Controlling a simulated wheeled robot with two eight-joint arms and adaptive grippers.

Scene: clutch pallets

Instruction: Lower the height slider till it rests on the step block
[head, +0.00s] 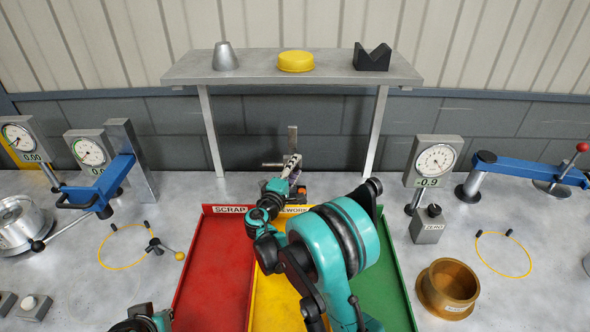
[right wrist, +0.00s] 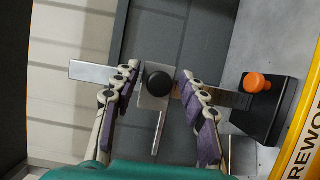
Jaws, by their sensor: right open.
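The height slider (right wrist: 150,100) is a metal block with a black round knob (right wrist: 158,83), on a flat steel column (right wrist: 88,70) in the right wrist view. A thin metal arm sticks out from the slider. In the head view the column (head: 292,138) stands upright behind the trays. The slider is partway along it, above the dark base (right wrist: 267,118). My right gripper (right wrist: 157,82) is open, with its fingers on either side of the slider knob and gaps visible. I cannot clearly make out the step block; the gripper may partly hide it.
Red (head: 212,270), yellow (head: 262,308) and green (head: 392,290) trays lie in front. A shelf (head: 250,76) on legs spans the back. Dial gauges stand left (head: 90,152) and right (head: 436,160). A bronze ring (head: 447,288) sits at right. An orange knob (right wrist: 257,82) is by the base.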

